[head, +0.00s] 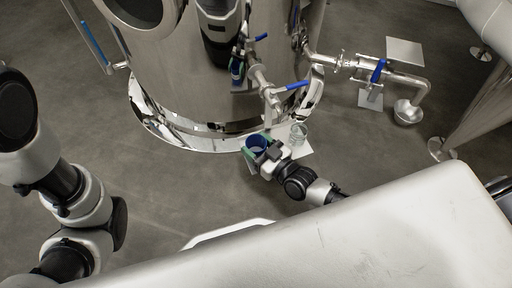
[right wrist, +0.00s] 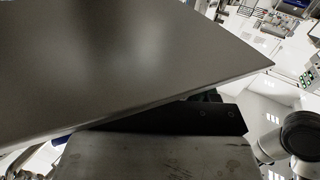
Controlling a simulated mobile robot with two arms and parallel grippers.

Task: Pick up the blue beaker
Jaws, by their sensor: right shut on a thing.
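The blue beaker (head: 257,141) stands out in the middle of the head view, in front of the big steel tank, with its open mouth facing up. My right gripper (head: 258,152) is shut on the beaker, with green-tipped fingers at its sides. The beaker is by the left edge of a small pale plate; I cannot tell whether it touches it. The right wrist view does not clearly show the beaker or fingers.
A clear glass beaker (head: 298,134) stands on the small plate (head: 303,149), right of the blue one. The tank's pipe with a blue-handled valve (head: 292,86) is close above. A steel tank (head: 220,75) rises behind. A grey panel (right wrist: 120,60) fills much of the right wrist view.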

